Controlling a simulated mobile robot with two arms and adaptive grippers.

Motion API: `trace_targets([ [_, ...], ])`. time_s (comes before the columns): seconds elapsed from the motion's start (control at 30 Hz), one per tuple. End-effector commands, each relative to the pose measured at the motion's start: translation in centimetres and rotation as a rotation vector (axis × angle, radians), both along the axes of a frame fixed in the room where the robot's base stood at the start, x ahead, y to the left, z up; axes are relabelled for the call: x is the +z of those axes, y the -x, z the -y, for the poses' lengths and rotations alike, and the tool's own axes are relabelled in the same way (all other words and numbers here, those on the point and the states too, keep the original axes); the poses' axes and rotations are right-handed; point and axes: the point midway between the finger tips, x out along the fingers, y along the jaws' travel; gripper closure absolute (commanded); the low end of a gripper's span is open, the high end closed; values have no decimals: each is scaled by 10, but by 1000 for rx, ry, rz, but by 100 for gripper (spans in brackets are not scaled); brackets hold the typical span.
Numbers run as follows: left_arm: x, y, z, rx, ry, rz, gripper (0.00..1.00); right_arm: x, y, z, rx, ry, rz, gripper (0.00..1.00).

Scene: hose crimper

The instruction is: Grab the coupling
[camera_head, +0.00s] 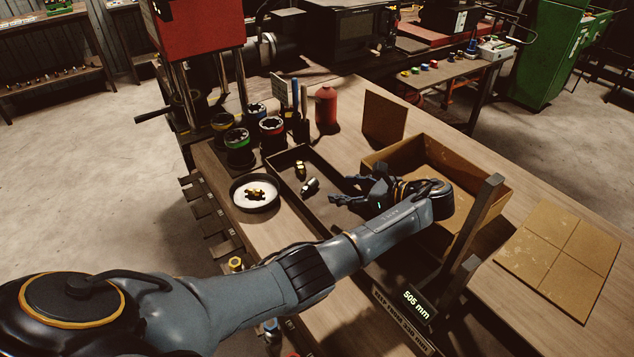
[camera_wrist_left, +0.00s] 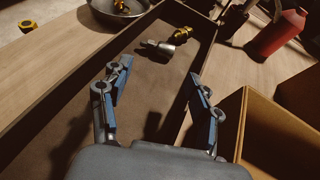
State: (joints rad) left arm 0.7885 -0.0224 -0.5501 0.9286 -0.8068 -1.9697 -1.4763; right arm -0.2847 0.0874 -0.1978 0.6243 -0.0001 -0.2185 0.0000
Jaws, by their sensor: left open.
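A silver coupling (camera_head: 311,186) lies in a long dark tray (camera_head: 327,219) on the workbench. It also shows in the left wrist view (camera_wrist_left: 166,46), ahead of the fingers. A brass fitting (camera_head: 300,170) lies just behind it in the same tray, and also shows in the left wrist view (camera_wrist_left: 184,34). My left gripper (camera_head: 343,190) is open and empty over the tray, to the right of the silver coupling and apart from it. In the left wrist view, the left gripper's spread fingers (camera_wrist_left: 160,73) have bare tray floor between them. My right gripper is not in view.
A round dish (camera_head: 254,204) with brass pieces stands left of the tray. An open cardboard box (camera_head: 490,172) is on the right, near my left wrist. A red bottle (camera_head: 326,109) and several ringed dies (camera_head: 238,139) stand behind. A post with a 505 mm display (camera_head: 417,304) stands in front.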

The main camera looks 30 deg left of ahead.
Motion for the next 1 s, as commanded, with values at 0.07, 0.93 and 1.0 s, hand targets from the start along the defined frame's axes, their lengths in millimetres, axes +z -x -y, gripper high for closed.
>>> trace_targets([
  [0.07, -5, 0, -17, 4, -1, -3, 37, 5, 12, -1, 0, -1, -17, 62],
  [0.93, -42, -3, -101, 0, 0, 0, 37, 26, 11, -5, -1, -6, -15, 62],
  [1.0, -42, -3, -101, 0, 1, 0, 37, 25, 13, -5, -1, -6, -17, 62],
])
